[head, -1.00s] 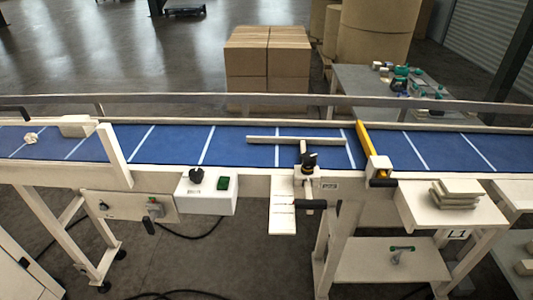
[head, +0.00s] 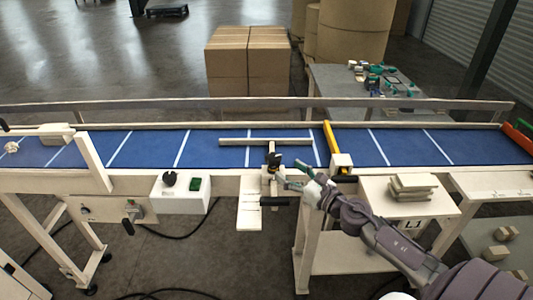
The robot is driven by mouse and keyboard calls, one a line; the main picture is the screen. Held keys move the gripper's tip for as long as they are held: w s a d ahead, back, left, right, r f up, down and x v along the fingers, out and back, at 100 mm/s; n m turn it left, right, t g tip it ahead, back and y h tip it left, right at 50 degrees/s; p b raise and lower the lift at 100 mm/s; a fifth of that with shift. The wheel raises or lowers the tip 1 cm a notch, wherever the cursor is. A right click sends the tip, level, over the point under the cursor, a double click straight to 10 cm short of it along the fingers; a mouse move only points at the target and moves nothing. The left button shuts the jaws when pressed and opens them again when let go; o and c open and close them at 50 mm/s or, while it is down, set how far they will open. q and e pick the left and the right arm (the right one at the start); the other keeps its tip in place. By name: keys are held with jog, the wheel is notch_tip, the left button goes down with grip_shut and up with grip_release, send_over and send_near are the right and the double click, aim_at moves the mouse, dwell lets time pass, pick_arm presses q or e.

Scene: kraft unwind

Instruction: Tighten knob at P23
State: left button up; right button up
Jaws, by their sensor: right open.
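A black knob (head: 273,162) sits on top of the pale bracket at the front edge of the conveyor, near the middle of the head view. Below it is a black horizontal handle (head: 274,201) beside a pale marked plate (head: 249,212). My right gripper (head: 287,176) comes in from the lower right, just right of the knob. Its fingers are open, point left toward the knob and look empty. I cannot tell whether a fingertip touches the knob or the bracket. No P23 label is readable. My left gripper is not in view.
The blue conveyor belt (head: 210,149) carries a pale guide bar (head: 266,142) over it. A yellow bar (head: 332,148) crosses the belt at right. A control box (head: 181,194) stands left of the bracket. A side shelf (head: 385,202) holds stacked pale blocks (head: 413,187).

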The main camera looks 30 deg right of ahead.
aim_at(269, 157)
jog(key=w, duration=0.2)
jog(key=w+p, duration=0.1)
jog(key=w, duration=0.2)
jog(key=w+a+p, duration=0.1)
jog(key=w, duration=0.1)
jog(key=shift+w+a+r, duration=0.1)
jog(key=shift+w, duration=0.3)
jog(key=shift+w+a, duration=0.15)
jog(key=shift+w, duration=0.45)
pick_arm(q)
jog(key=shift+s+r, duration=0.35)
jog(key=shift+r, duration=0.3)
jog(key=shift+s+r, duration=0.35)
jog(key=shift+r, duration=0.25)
pick_arm(e)
jog(key=c, duration=0.9)
jog(key=shift+c, duration=0.8)
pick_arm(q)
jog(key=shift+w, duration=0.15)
pick_arm(e)
jog(key=shift+w+f, duration=0.1)
jog(key=shift+f, duration=0.1)
jog(key=shift+c, duration=0.3)
